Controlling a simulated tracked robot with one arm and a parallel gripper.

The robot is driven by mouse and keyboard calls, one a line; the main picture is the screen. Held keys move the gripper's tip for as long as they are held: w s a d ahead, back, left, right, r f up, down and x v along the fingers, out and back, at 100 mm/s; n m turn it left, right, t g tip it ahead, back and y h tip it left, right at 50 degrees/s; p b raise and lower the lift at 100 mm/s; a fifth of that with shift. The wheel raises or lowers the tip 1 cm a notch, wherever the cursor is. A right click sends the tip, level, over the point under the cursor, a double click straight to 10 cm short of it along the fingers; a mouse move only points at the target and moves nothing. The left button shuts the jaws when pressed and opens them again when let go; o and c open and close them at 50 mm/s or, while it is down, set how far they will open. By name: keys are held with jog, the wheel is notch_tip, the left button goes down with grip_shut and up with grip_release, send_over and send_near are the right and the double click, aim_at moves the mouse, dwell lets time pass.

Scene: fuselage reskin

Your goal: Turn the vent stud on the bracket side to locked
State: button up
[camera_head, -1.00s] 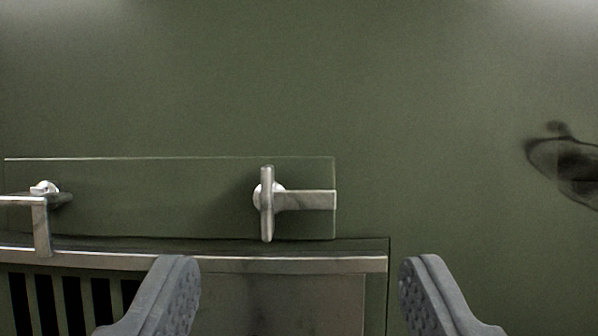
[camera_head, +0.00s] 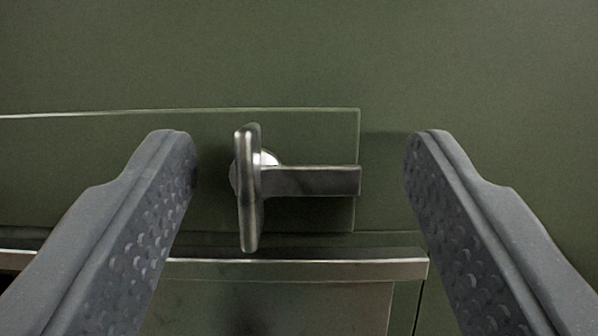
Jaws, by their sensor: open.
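A metal vent stud (camera_head: 248,190) stands on a green plate, with its wing handle upright in the picture. A short metal bar (camera_head: 312,181) runs right from it, level, to the plate's right end. My gripper (camera_head: 300,150) is open, with one grey finger on each side of the stud and bar. The left finger is close to the handle; the right finger is beyond the plate's end. No contact shows. I cannot tell from the picture whether the stud is locked.
The green plate (camera_head: 120,150) lies on a green skin panel (camera_head: 300,50). Below it a metal ledge (camera_head: 330,270) crosses the view above a flat grey panel (camera_head: 290,309). The skin above and to the right is clear.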

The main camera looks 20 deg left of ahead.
jog(key=c, duration=1)
jog(key=shift+m, duration=0.4)
jog(key=shift+f+m+h, duration=0.2)
jog(key=shift+m+h, duration=0.6)
jog(key=shift+m, duration=0.4)
jog(key=m+h+p, duration=0.1)
jog(key=m+h, duration=0.1)
jog(key=m, duration=0.1)
jog(key=shift+a+t+p, duration=0.15)
jog(key=shift+t+p, duration=0.15)
jog(key=shift+p, duration=0.1)
jog(key=shift+f+m+h+p, duration=0.15)
jog(key=shift+m+h+p, duration=0.3)
jog(key=shift+m+p, duration=0.55)
jog(key=shift+f+m+h+p, duration=0.1)
jog(key=shift+m+h+p, duration=0.45)
jog(key=shift+m, duration=0.75)
jog(key=o, duration=1)
jog(key=shift+f, duration=0.1)
